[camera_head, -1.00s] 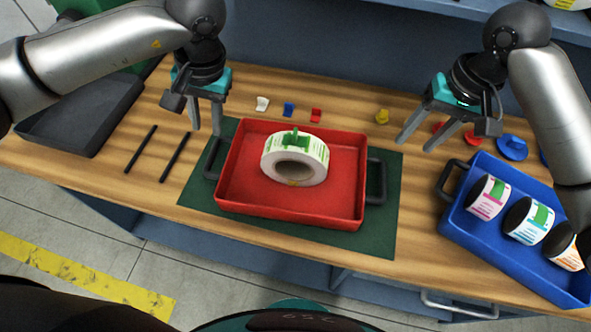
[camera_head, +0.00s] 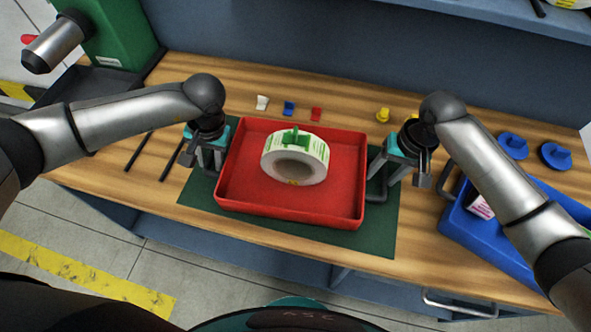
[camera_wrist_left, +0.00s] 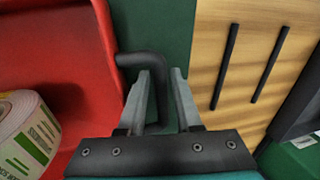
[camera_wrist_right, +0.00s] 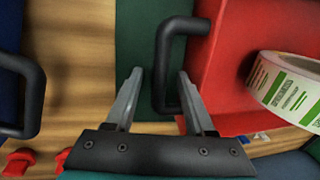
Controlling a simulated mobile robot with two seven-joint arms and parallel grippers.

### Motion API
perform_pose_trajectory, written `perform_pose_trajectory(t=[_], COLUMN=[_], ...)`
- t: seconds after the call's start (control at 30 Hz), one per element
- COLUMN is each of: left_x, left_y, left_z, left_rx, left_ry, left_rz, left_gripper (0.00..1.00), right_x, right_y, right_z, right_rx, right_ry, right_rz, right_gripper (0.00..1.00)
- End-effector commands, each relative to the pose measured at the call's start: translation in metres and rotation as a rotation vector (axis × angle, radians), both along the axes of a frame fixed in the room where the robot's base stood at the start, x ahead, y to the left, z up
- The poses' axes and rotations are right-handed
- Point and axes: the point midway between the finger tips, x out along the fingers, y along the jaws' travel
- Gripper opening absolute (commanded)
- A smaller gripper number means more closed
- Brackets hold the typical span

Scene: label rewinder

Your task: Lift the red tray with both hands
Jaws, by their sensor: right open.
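In the head view, both grippers (camera_head: 207,160) (camera_head: 384,182) partly hide the handles.
A blue tray (camera_head: 455,225) with label rolls stands at the right, partly behind my right arm. Two black rods (camera_head: 140,152) lie left of the mat. Small coloured pieces (camera_head: 289,108) and blue pieces (camera_head: 513,146) lie towards the back. A green machine (camera_head: 118,38) stands at the back left.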

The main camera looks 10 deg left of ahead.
Motion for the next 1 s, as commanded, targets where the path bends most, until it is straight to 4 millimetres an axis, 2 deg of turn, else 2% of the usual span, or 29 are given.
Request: perform_pose_trajectory(t=[0.27,0.6,0.77,1.0], left_x=[0.0000,0.0001,0.0001,0.0002], left_y=[0.0002,0.0000,0.0001,0.0000], left_z=[-0.0013,-0.0009,-0.0008,-0.0006], left_rx=[0.000,0.000,0.000,0.000], left_ry=[0.000,0.000,0.000,0.000], left_rz=[-0.001,-0.001,-0.001,0.000], left_gripper=[0.33,0.00,0.00,0.00], right_x=[0.0000,0.0001,0.0002,0.0003], right_y=[0.0004,0.0004,0.0002,0.0002], right_z=[-0.0014,-0.0009,-0.0009,-0.0007], right_rx=[0.000,0.000,0.000,0.000], right_ry=[0.000,0.000,0.000,0.000], right_rz=[0.000,0.000,0.000,0.000], right_gripper=[0.54,0.18,0.00,0.00])
